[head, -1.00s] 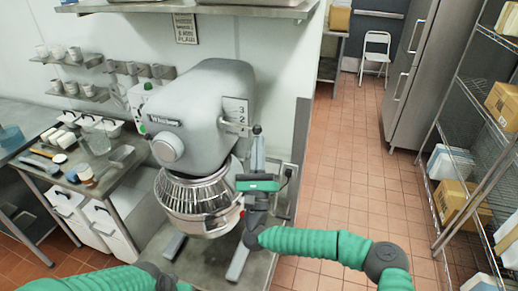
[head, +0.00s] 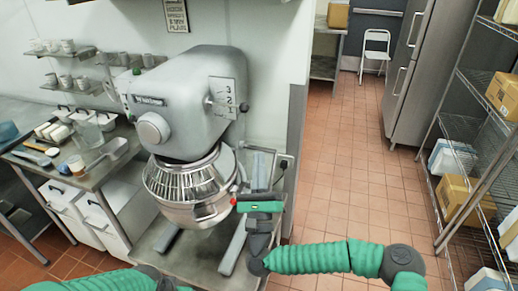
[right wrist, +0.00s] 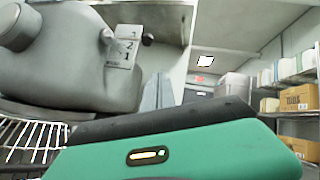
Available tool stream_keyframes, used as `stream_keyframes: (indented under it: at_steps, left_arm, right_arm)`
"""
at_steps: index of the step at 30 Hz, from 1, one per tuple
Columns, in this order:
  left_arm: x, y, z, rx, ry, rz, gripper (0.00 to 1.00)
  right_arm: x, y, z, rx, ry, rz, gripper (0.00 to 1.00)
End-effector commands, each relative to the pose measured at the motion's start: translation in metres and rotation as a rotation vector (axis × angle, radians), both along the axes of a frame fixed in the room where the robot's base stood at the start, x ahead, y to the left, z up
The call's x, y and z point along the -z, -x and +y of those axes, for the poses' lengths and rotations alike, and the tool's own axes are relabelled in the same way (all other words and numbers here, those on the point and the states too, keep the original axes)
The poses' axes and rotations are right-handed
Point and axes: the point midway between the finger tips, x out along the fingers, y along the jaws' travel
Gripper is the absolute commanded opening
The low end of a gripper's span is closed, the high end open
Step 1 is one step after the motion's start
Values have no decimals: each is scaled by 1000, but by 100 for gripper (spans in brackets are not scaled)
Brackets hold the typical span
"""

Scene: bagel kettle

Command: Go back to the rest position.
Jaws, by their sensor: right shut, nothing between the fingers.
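My right gripper (head: 259,200) is at the right side of the big grey stand mixer (head: 195,100), near its steel bowl (head: 190,210) and wire guard (head: 183,180). It is shut and empty, and looks close to the bowl's right rim; I cannot tell whether they touch. In the right wrist view the green and black gripper body (right wrist: 180,150) fills the lower part, with the mixer (right wrist: 60,60) behind on the left. The fingertips are hidden there. My left arm shows as a green sleeve at the bottom left of the head view; its gripper is not visible.
A steel worktable (head: 90,175) with cups and tools stands left of the mixer. A wire shelf (head: 455,160) with boxes stands at right, a fridge (head: 410,80) and white chair (head: 376,50) behind. The tiled floor (head: 345,150) between is clear.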

Motion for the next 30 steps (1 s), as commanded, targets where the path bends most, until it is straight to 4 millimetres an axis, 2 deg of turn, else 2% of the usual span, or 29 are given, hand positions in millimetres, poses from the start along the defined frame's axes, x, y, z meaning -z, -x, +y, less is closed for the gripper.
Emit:
stream_keyframes:
  at_steps: [1,4,10,11,14,15,17,18,20,21,22,23,24,26,27,29,30]
  left_arm:
    - [5,0,0,-1,0,0,42]
    - [7,0,0,-1,0,1,42]
    - [7,0,1,-2,0,1,42]
    - [7,0,1,-2,0,1,42]
    - [7,0,1,-1,0,1,42]
    - [7,0,0,-1,0,1,42]
    - [7,0,0,-1,0,1,42]
    - [7,0,0,-1,0,1,42]
    - [7,0,0,-1,0,1,42]
    - [7,0,0,-1,0,1,42]
    - [7,0,0,-1,0,1,42]
    - [7,0,0,-1,0,1,42]
    - [7,0,0,-1,0,1,42]
    - [7,0,0,-1,0,1,42]
    - [7,0,0,-1,0,1,42]
    - [7,0,0,-1,0,1,42]
    - [7,0,0,-1,0,1,42]
  right_arm:
    - [8,7,2,-2,0,1,0]
    - [13,17,3,-2,1,0,0]
    - [15,23,4,-9,24,1,0]
    - [15,24,10,-20,54,4,0]
    - [28,33,54,-96,283,25,0]
    - [42,40,79,-139,439,36,0]
    - [76,55,114,-206,738,50,0]
    - [108,67,130,-247,969,59,0]
    - [160,83,132,-300,1321,76,0]
    - [193,92,118,-329,1547,91,0]
    - [214,98,101,-351,1706,107,0]
    - [232,104,80,-370,1850,128,0]
    - [250,112,49,-397,2025,159,0]
    - [265,126,-2,-446,2247,221,0]
    - [269,137,-37,-485,2370,269,0]
    - [267,158,-87,-556,2515,351,0]
    - [263,175,-116,-612,2583,406,0]
